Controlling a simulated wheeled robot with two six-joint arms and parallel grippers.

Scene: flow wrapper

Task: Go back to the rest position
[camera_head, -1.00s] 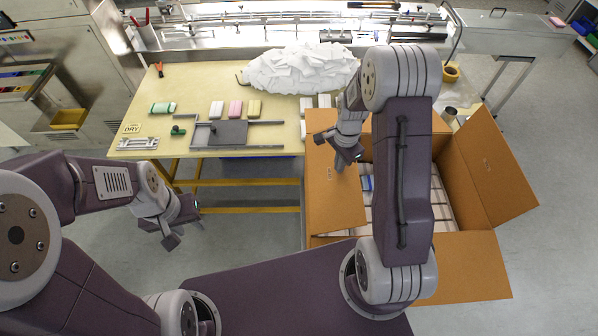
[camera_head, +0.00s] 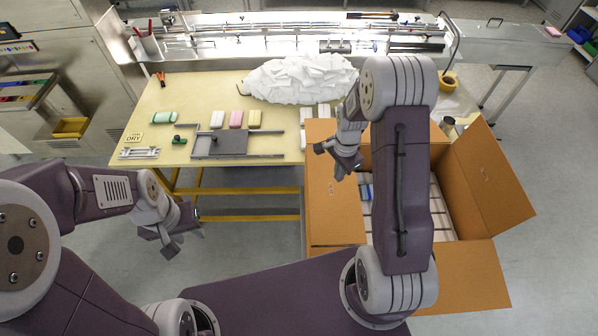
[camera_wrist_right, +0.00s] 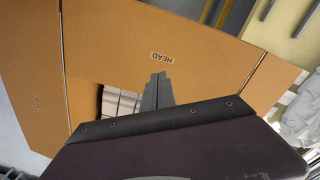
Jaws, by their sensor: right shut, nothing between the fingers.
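My left gripper (camera_head: 196,232) hangs over the floor in front of the table, left of the carton, in the head view. It touches nothing there, and its finger gap is too small to judge. My right gripper (camera_head: 341,172) is shut and empty above the left flap of the open carton (camera_head: 483,262). In the right wrist view its closed fingers (camera_wrist_right: 157,92) point at the brown cardboard, near a "HEAD" label (camera_wrist_right: 162,57). Part of the carton's inside is hidden behind my right arm.
The carton holds rows of pale packs (camera_head: 440,222). The yellow table (camera_head: 210,89) carries a white pile (camera_head: 300,79), a grey fixture (camera_head: 222,144) and several small coloured blocks. A steel machine (camera_head: 270,36) runs behind it.

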